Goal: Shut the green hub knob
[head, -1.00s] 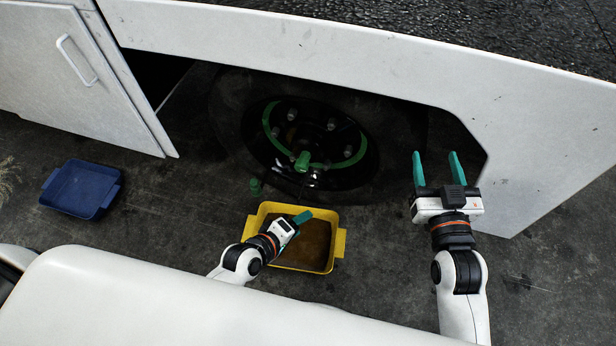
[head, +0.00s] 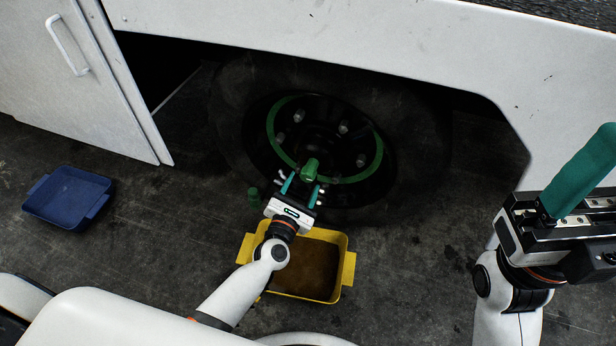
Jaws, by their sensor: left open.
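The green hub knob (head: 310,169) sits at the lower edge of the green ring (head: 375,160) on the dark wheel under the white vehicle body. My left gripper (head: 302,186) is open just below the knob in the head view, with one teal finger to each side of it. I cannot tell whether the fingers touch the knob. My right gripper (head: 584,176) is large at the right edge. One teal finger shows clearly and the rest is cut off, so its opening is unclear.
A yellow tray (head: 348,270) with brown liquid stands on the floor below the wheel, under my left arm. A small green cylinder (head: 254,196) stands left of the gripper. A blue tray (head: 68,198) lies at the left. The white body panel (head: 330,40) overhangs the wheel.

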